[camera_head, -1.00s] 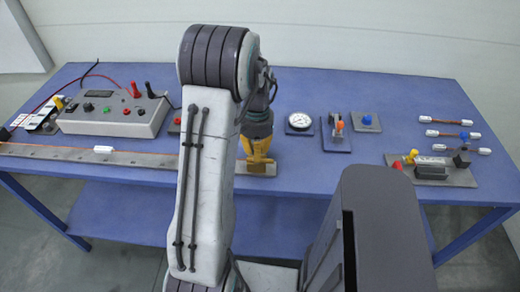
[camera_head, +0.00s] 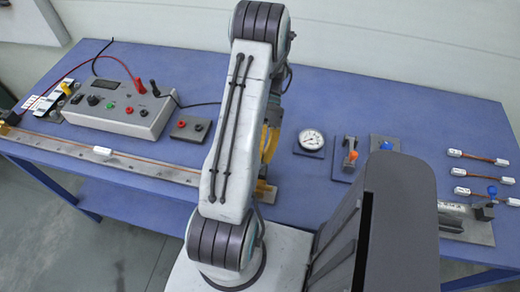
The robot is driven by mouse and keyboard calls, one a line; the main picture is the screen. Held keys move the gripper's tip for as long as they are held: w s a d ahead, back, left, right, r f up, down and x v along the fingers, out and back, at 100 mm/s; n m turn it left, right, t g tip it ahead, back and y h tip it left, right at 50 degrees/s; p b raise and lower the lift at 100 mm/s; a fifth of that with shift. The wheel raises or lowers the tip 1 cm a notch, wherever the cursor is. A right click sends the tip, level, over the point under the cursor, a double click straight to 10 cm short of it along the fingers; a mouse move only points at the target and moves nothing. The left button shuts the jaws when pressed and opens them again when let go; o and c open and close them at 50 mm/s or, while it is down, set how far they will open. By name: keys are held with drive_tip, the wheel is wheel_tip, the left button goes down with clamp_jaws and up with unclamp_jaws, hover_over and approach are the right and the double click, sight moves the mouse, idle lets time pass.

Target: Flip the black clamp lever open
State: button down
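My gripper (camera_head: 268,140) has yellow fingers and sits over the table behind my arm. The arm hides much of it, so its opening cannot be told. A small black clamp-like block (camera_head: 484,212) with a blue knob stands on a grey plate (camera_head: 470,230) at the table's right end. It may carry the black clamp lever, but the lever and its position are too small to make out. My gripper is well to the left of this block and apart from it.
A grey meter box (camera_head: 120,115) with leads and a long rail (camera_head: 130,168) lie on the left. A round gauge (camera_head: 311,140) and an orange-tipped fixture (camera_head: 350,155) stand right of my gripper. Several white-ended wire pieces (camera_head: 480,158) lie at right.

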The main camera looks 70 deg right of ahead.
drive_tip(key=d+y, duration=0.2)
drive_tip(key=y, duration=0.1)
drive_tip(key=shift+w+d+f+b, duration=0.1)
drive_tip(key=shift+f+b, duration=0.2)
drive_tip(key=shift+b, duration=0.05)
drive_tip(key=shift+d+y, duration=0.25)
drive_tip(key=shift+y, duration=0.25)
drive_tip(key=shift+r, duration=0.1)
drive_tip(key=c, duration=1.1)
unclamp_jaws()
drive_tip(key=shift+d+r, duration=0.1)
drive_tip(key=shift+r, duration=0.15)
